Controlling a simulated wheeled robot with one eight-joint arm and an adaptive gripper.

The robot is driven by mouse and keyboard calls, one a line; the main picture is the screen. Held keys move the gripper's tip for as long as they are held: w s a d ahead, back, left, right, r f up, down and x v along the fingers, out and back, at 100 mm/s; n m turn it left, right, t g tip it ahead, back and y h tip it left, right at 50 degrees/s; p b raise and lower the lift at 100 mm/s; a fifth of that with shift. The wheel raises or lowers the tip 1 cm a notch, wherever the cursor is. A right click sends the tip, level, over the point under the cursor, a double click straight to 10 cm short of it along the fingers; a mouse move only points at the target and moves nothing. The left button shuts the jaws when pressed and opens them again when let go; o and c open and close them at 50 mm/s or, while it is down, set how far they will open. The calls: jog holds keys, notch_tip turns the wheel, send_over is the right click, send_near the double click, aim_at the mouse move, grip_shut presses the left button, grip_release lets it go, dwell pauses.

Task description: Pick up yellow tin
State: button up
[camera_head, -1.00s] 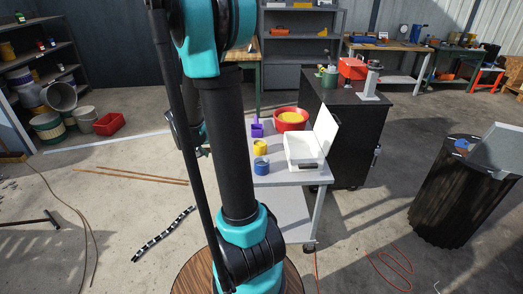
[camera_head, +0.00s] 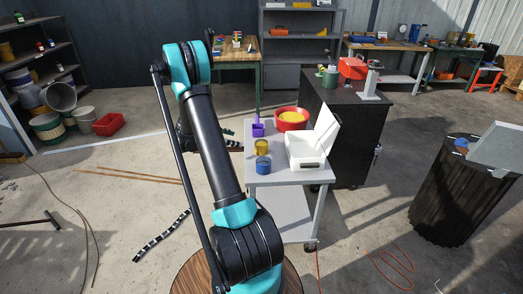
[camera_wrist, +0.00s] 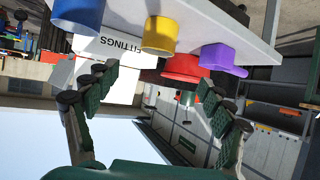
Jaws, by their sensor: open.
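The yellow tin (camera_head: 262,147) stands on the grey cart between the blue tin (camera_head: 263,165) and a purple container (camera_head: 258,129). In the wrist view, which is turned over, the yellow tin (camera_wrist: 160,36) hangs from the top, between the blue tin (camera_wrist: 78,14) and the purple container (camera_wrist: 222,60). My gripper (camera_wrist: 155,85) is open, with its green padded fingers wide apart and nothing between them. In the head view my gripper (camera_head: 231,139) shows partly, just left of the cart and the tins, apart from them; the arm hides the rest.
The grey cart (camera_head: 280,178) also holds a red bowl (camera_head: 291,121) with yellow contents behind the tins and an open white box (camera_head: 305,150) to their right. A black cabinet (camera_head: 345,120) stands behind and right of the cart. The floor left of the cart is mostly free.

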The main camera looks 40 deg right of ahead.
send_near(261, 143)
jog(key=s+d, duration=0.2)
jog(key=s, duration=0.1)
jog(key=shift+d+f, duration=0.15)
jog(key=shift+f, duration=0.25)
jog(key=shift+s+r+x, duration=0.1)
jog(key=shift+x, duration=1.2)
jog(key=shift+s+r+x, duration=0.1)
jog(key=shift+s+x, duration=0.05)
jog(key=shift+x, duration=1.15)
jog(key=shift+d, duration=0.1)
jog(key=shift+c, duration=0.3)
jog(key=c, duration=1.4)
